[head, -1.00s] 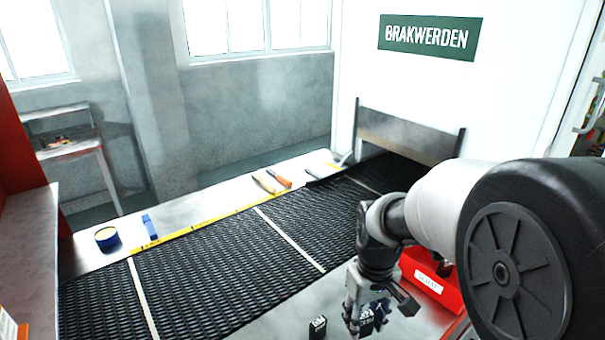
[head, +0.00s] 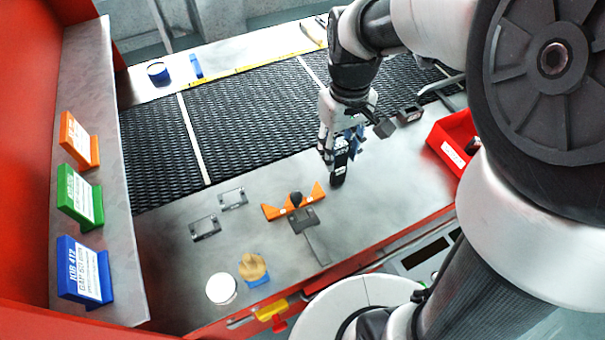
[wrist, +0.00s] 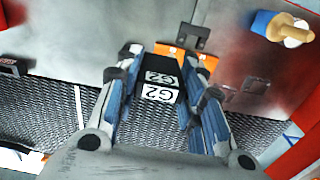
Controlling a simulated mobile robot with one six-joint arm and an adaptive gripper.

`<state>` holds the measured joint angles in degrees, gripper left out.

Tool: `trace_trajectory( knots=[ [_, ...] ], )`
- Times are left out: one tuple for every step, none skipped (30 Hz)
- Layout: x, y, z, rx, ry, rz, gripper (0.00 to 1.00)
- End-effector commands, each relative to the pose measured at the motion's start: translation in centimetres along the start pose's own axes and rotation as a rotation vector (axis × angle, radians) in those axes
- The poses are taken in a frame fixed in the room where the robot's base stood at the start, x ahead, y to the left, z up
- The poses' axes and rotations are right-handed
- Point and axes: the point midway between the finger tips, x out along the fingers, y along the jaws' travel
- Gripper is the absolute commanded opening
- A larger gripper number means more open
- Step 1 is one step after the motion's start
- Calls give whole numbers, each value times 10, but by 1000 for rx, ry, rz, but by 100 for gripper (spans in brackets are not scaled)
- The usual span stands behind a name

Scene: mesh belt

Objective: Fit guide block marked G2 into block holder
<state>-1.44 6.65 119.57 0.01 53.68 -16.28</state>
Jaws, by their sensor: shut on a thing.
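My gripper (head: 342,150) is shut on the black guide block (head: 339,172), above the metal table near the belt's front edge. In the wrist view the block (wrist: 160,82) lies between the blue-padded fingers, with white G2 marks on two faces. I cannot tell whether its lower end touches the table. An orange angled fixture (head: 272,211) with a dark metal clamp and black knob stands to the left of the gripper, apart from the block. A small dark, box-like piece (head: 410,114) sits to the right. I cannot tell which of these is the block holder.
Two small metal plates (head: 205,229) (head: 233,198) lie left of the fixture. A white disc (head: 221,288) and a tan-topped blue item (head: 253,268) are at the front. A red bin (head: 452,142) is at right. The black mesh belt (head: 250,120) runs behind.

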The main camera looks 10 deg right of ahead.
Motion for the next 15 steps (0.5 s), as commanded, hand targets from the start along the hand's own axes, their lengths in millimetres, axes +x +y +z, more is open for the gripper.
trace_trajectory(
  knots=[
    [6, -1, 2, -5, -4, -1, 11],
    [12, -1, 2, -7, -6, -2, 11],
    [21, -1, 3, -8, -7, -2, 11],
    [29, -1, 3, -7, -8, -2, 11],
    [38, -1, 3, -7, -8, -2, 11],
    [50, -1, 3, -7, -9, -3, 11],
    [58, -1, 3, -7, -8, -3, 11],
    [66, -1, 3, -7, -8, -2, 11],
    [77, -1, 3, -7, -9, -3, 11],
    [85, -1, 3, -6, -8, -2, 11],
    [94, -1, 3, -6, -8, -2, 11],
    [104, -1, 3, -6, -8, -2, 11],
    [112, -1, 3, -6, -8, -2, 11],
    [119, -1, 3, -6, -8, -2, 11],
    [127, -1, 2, -6, -6, -2, 11]
  ],
)
